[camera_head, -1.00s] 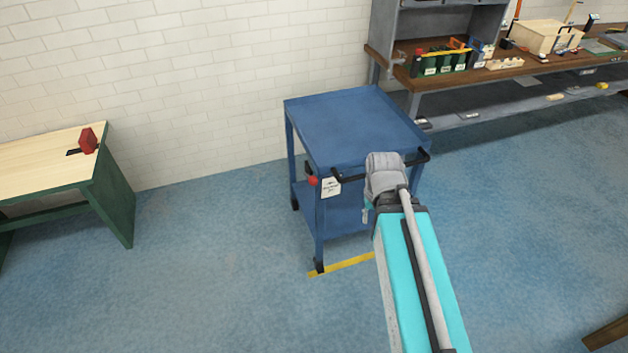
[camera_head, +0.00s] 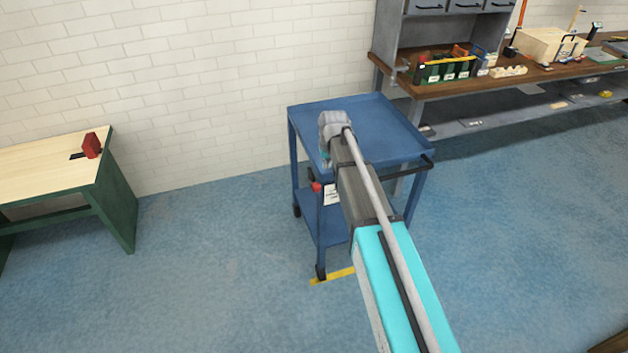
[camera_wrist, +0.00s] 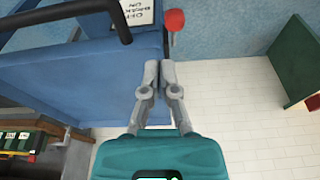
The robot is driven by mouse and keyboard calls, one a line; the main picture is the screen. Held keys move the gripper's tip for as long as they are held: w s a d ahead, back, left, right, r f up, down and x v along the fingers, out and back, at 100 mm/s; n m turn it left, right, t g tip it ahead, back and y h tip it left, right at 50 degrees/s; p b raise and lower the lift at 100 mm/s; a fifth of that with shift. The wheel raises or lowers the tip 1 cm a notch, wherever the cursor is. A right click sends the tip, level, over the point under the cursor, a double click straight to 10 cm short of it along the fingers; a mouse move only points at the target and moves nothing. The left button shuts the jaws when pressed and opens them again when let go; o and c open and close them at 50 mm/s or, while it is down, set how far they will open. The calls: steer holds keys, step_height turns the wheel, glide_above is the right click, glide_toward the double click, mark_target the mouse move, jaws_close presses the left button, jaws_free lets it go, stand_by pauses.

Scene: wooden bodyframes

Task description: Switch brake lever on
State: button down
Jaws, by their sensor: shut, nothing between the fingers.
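The brake lever is a red knob (camera_head: 316,187) on the near left side of the blue cart (camera_head: 385,118). A white label (camera_head: 331,194) sits just right of it. In the wrist view the red knob (camera_wrist: 174,20) is at the top, with the label (camera_wrist: 138,12) to its left. My gripper (camera_wrist: 159,66) is shut and empty. Its fingertips point toward the cart's edge, below the knob in the wrist view and apart from it. In the head view my arm covers part of the cart and hides the fingers.
The cart's black handle (camera_head: 430,162) runs along its near edge. A green-legged table (camera_head: 40,165) with a red vise (camera_head: 91,146) stands left. A workbench (camera_head: 480,85) with bins stands behind right. The floor left of the cart is clear.

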glide_above(312, 184)
steer(key=w, duration=0.2)
steer(key=shift+d+n+t, duration=0.3)
steer(key=shift+d, duration=0.15)
steer(key=shift+f, duration=0.1)
steer(key=b+x, duration=1)
steer(key=shift+a+f, duration=0.1)
steer(key=shift+a, duration=0.05)
steer(key=shift+s+d+f+b, duration=0.15)
steer(key=shift+s+f+b, duration=0.3)
steer(key=shift+f+b, duration=0.35)
steer(key=shift+s+d+f+b, duration=0.15)
steer(key=shift+s+f+b, duration=0.35)
steer(key=shift+f+b, duration=0.3)
steer(key=shift+d, duration=0.2)
